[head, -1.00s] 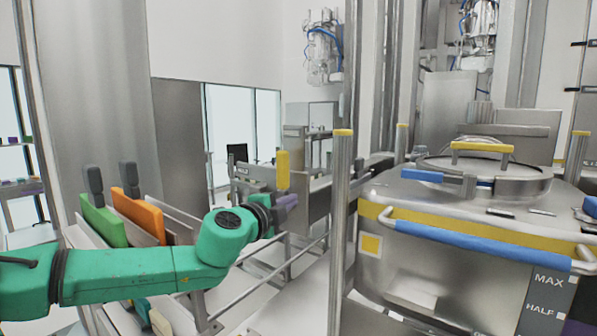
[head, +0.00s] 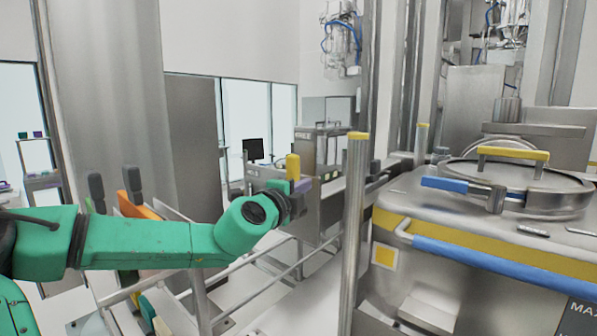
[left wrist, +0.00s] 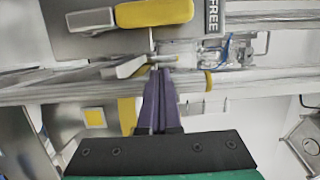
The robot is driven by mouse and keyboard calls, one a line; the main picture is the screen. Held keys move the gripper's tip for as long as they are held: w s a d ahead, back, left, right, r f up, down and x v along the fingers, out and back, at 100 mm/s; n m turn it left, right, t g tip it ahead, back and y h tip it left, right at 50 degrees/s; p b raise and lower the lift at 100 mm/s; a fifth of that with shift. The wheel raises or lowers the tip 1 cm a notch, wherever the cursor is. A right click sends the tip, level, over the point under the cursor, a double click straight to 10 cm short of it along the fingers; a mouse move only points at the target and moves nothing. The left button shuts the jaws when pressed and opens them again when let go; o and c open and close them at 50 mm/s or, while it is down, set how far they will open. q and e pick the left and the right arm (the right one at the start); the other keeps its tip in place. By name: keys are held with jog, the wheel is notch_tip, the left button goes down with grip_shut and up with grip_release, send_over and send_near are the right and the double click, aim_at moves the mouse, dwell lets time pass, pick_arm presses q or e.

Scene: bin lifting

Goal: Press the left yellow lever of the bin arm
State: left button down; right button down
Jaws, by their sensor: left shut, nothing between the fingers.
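A yellow lever (head: 293,167) stands upright on the metal bin arm (head: 330,197) in the middle of the head view. In the left wrist view, a yellow lever (left wrist: 155,13) lies across the top, beside a label reading "FREE". My left gripper (head: 302,186) has purple fingers and is just below and right of the lever in the head view; contact cannot be told. In the left wrist view the left gripper (left wrist: 160,75) is shut and empty, its tips pointing up the picture, below the yellow lever with a visible gap. My right gripper is out of view.
A large steel bin (head: 450,270) with a blue handle bar (head: 500,262) and a round lid stands at the right. A metal post (head: 353,230) with a yellow cap stands between it and my left arm. A rack with orange (head: 138,210) and green panels is at the left.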

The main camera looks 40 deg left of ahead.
aim_at(296, 176)
pick_arm(q)
jog(key=w+a+p, duration=0.1)
jog(key=w+a, duration=0.1)
jog(key=w+a+p, duration=0.2)
jog(key=a, duration=0.1)
jog(key=shift+r, duration=0.1)
jog(key=shift+a, duration=0.2)
jog(key=shift+d, duration=0.1)
jog(key=shift+w+d, duration=0.1)
jog(key=shift+a+n, duration=0.4)
jog(key=shift+a, duration=0.05)
